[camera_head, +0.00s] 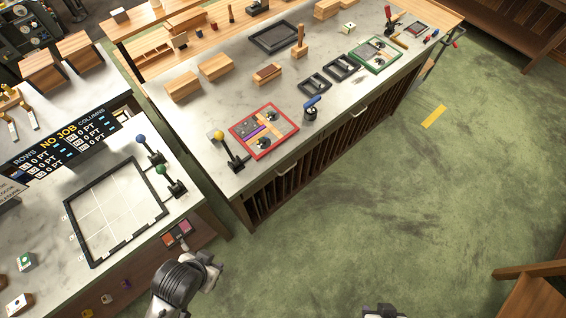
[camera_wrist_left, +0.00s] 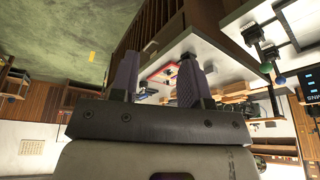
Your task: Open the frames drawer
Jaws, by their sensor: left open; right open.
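The long marble-topped bench has two pale handles on its front, a nearer one (camera_head: 287,168) and a farther one (camera_head: 360,112). Both fronts look closed. I cannot read which belongs to the frames drawer. One handle (camera_wrist_left: 150,46) also shows in the left wrist view, beyond the fingers. My left gripper (camera_head: 213,268) is near the bottom, short of the bench corner. Its two purple fingers (camera_wrist_left: 158,68) are apart and empty in the left wrist view. My right gripper (camera_head: 383,312) is just at the bottom edge over the floor, mostly cut off, touching no handle.
A red frame (camera_head: 239,133) and a green frame (camera_head: 396,61) lie on the long bench. A side bench at left holds a black frame (camera_head: 79,226) and levers with blue and green knobs. Green floor (camera_head: 400,220) is clear before the bench. A wooden piece (camera_head: 530,290) stands lower right.

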